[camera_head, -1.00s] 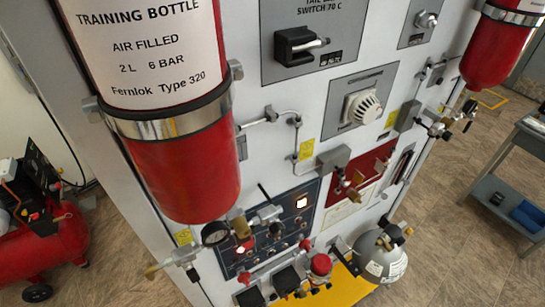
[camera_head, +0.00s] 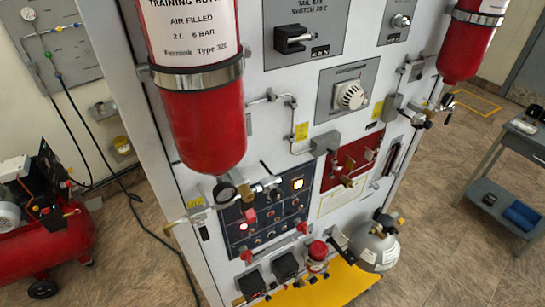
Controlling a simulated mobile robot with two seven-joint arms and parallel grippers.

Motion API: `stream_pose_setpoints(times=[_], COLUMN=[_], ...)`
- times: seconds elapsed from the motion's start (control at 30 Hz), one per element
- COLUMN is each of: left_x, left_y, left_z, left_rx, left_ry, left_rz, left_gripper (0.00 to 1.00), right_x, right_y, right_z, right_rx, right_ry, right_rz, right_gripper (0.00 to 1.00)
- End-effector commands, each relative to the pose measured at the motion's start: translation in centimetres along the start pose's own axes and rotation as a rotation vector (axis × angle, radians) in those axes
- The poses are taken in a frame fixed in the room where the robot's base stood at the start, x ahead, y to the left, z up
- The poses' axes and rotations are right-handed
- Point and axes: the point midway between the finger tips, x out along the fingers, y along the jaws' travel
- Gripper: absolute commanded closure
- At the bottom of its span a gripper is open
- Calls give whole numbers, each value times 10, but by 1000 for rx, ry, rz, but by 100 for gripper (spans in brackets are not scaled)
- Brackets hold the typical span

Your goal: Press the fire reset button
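The dark blue control panel (camera_head: 290,210) is low on the front of the white trainer cabinet. It carries several small knobs and buttons, a lit whitish square (camera_head: 298,184) near its upper right and a red item (camera_head: 250,214) at its left. The labels are too small to read, so I cannot tell which one is the fire reset button. The gauge and valve fittings below the large red bottle (camera_head: 203,125) cover the panel's upper left part. Neither of my grippers is in view.
A red-topped knob (camera_head: 318,250) and black boxes (camera_head: 286,264) sit below the panel. A grey cylinder (camera_head: 377,246) stands at the right on a yellow base (camera_head: 340,285). A red compressor (camera_head: 40,240) is on the floor at left, a grey cart (camera_head: 500,185) at right.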

Motion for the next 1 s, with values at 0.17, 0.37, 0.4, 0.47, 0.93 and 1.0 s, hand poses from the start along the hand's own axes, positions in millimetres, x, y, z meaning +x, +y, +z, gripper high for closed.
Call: stream_pose_setpoints(times=[0.17,0.37,0.4,0.47,0.93,1.0], left_x=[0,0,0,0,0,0], left_y=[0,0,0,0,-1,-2], left_z=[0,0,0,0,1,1], left_rx=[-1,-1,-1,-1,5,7], left_ry=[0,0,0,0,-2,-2], left_rz=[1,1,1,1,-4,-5], left_gripper=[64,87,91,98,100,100], right_x=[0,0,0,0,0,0], right_y=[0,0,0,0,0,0], right_z=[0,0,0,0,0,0], right_rx=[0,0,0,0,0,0], right_ry=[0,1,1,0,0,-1], right_rz=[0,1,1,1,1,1], right_gripper=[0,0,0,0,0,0])
